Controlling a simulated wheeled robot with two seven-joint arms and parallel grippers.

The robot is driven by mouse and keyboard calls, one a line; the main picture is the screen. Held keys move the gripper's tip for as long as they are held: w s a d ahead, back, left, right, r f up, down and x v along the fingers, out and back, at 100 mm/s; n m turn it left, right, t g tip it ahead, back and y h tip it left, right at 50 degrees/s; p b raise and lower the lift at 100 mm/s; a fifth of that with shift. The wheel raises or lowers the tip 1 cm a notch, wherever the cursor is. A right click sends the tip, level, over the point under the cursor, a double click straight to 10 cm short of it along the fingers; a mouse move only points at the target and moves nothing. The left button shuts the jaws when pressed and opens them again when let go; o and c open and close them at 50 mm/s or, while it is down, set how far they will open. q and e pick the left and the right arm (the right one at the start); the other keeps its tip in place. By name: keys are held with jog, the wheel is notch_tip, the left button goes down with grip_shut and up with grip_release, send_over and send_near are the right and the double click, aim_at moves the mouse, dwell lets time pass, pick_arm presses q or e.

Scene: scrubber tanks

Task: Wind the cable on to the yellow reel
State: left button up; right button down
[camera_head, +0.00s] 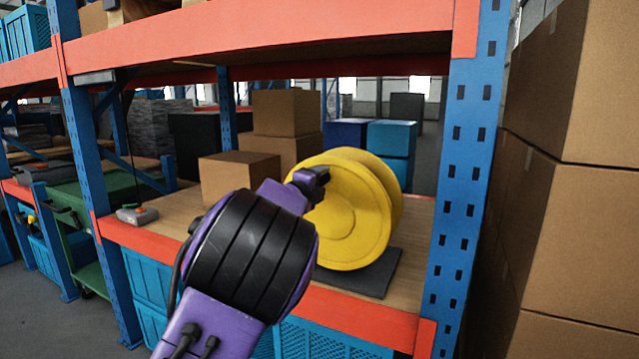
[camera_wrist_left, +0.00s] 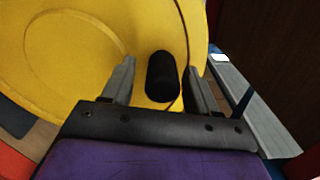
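The yellow reel (camera_head: 352,215) stands upright on a dark mat (camera_head: 365,277) on the wooden shelf. My left gripper (camera_head: 312,182) is at the upper left of the reel's near face. In the left wrist view the reel (camera_wrist_left: 70,45) fills the upper left. There, a black crank handle (camera_wrist_left: 162,76) sticks out from it between the two grey fingers of my left gripper (camera_wrist_left: 163,92). The fingers are apart, with a gap on each side of the handle. I cannot make out any cable on the reel. My right gripper is not in view.
Cardboard boxes (camera_head: 286,112) stand behind the reel. A grey device with an orange button (camera_head: 137,214) lies at the shelf's left, below a thin dark line. Blue posts (camera_head: 468,170) and the orange upper beam (camera_head: 270,36) frame the opening. Stacked boxes (camera_head: 575,220) stand right.

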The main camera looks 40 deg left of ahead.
pick_arm(q)
jog(key=b+v, duration=0.2)
jog(key=v, duration=0.8)
jog(key=shift+s, duration=0.3)
